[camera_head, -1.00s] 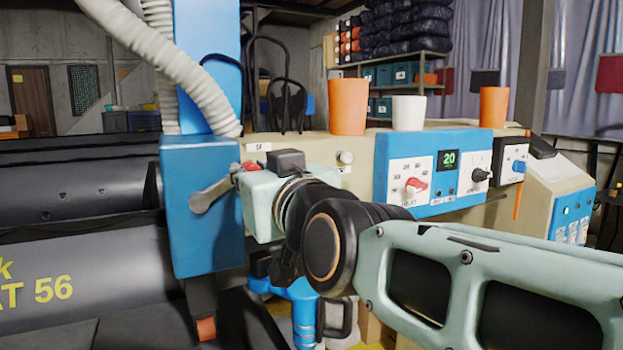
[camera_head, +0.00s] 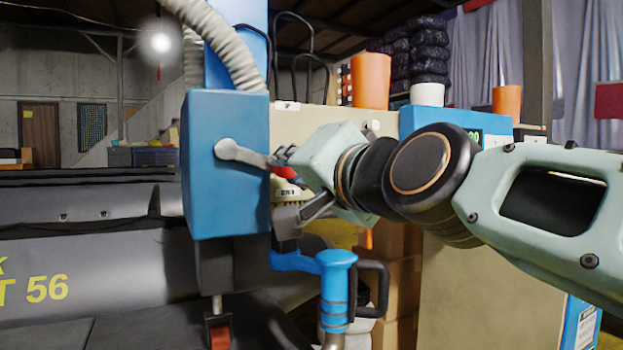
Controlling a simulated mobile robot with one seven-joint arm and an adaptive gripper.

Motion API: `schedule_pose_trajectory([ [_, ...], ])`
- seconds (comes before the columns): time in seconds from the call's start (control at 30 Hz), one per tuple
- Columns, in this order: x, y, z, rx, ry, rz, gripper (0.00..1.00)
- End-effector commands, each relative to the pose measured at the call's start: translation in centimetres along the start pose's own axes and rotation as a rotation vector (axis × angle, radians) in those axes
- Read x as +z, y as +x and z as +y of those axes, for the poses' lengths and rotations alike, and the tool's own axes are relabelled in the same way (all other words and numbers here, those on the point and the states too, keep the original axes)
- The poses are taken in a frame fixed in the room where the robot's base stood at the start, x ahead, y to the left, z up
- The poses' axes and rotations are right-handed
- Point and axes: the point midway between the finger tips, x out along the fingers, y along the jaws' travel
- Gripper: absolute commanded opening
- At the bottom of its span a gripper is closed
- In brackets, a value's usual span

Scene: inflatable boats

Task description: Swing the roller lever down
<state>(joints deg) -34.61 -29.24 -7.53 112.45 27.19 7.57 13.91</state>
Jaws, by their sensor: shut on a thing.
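The roller lever (camera_head: 243,153) is a short grey metal arm on the front of a blue box (camera_head: 225,195). Its round pivot end is at the left, and the lever points right and slightly downward. My gripper (camera_head: 279,159) comes in from the right at the lever's free end, beside the box's right edge. It is shut on that end; the fingertips are small and partly hidden, with a bit of red showing just below them.
A blue pipe fitting with a black handle (camera_head: 338,285) stands below my gripper. A beige cabinet (camera_head: 470,285) with orange cups (camera_head: 370,80) and a white cup (camera_head: 427,94) is behind my arm. A dark grey inflatable boat (camera_head: 90,265) lies at the left.

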Motion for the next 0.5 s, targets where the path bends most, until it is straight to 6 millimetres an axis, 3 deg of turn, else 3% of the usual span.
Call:
schedule_pose_trajectory([
  [0.5, 2.4, 0.0, 0.9, 0.002, 0.268, -0.002, 0.00],
])
